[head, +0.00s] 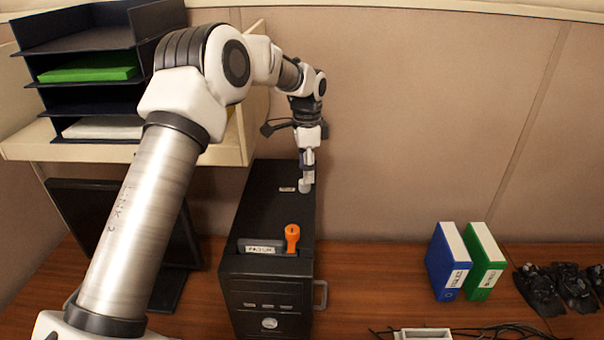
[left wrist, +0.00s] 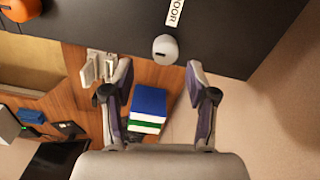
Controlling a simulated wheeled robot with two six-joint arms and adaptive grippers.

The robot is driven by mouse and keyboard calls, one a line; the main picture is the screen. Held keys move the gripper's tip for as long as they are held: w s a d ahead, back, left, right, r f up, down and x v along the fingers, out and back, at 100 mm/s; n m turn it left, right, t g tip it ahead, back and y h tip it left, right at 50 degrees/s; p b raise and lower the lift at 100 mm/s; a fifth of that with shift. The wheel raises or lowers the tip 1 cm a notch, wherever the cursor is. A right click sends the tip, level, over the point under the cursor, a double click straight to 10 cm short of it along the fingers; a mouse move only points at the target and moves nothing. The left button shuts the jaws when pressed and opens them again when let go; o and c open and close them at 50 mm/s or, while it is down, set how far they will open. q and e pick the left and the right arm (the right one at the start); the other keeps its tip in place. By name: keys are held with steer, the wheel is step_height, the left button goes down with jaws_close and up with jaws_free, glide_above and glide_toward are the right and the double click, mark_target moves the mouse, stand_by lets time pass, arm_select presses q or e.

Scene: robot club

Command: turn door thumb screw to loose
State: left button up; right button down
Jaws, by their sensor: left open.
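The door thumb screw (head: 305,186) is a small light grey knob at the right edge of the top of a black case (head: 272,206). In the left wrist view the thumb screw (left wrist: 165,48) shows as a rounded grey knob beside a white label reading DOOR (left wrist: 174,13). My left gripper (head: 307,171) points down just above the knob. In the left wrist view my left gripper (left wrist: 160,72) is open, with the knob between and beyond its fingertips. I cannot tell whether a finger touches it. My right gripper is in neither view.
An orange knob (head: 292,238) stands at the case's front top, by a label plate (head: 263,249). A handle (head: 321,295) juts from the case's right side. Blue (head: 447,262) and green (head: 484,260) binders stand right on the wooden desk. A tray stack (head: 90,70) is left.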

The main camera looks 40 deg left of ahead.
mark_target(305, 185)
arm_select(q)
steer(key=f, duration=0.1)
steer(key=a+f, duration=0.1)
steer(key=f, duration=0.1)
steer(key=f+p, duration=0.1)
steer(key=f, duration=0.1)
steer(key=shift+w+a, duration=0.15)
steer(key=shift+w, duration=0.25)
steer(key=shift+s+d+r, duration=0.1)
steer(key=shift+d+r, duration=0.1)
steer(key=shift+d, duration=0.05)
steer(key=shift+c, duration=0.7)
steer(key=shift+s+d+r, duration=0.15)
steer(key=shift+d, duration=0.05)
steer(key=c, duration=0.6)
jaws_close()
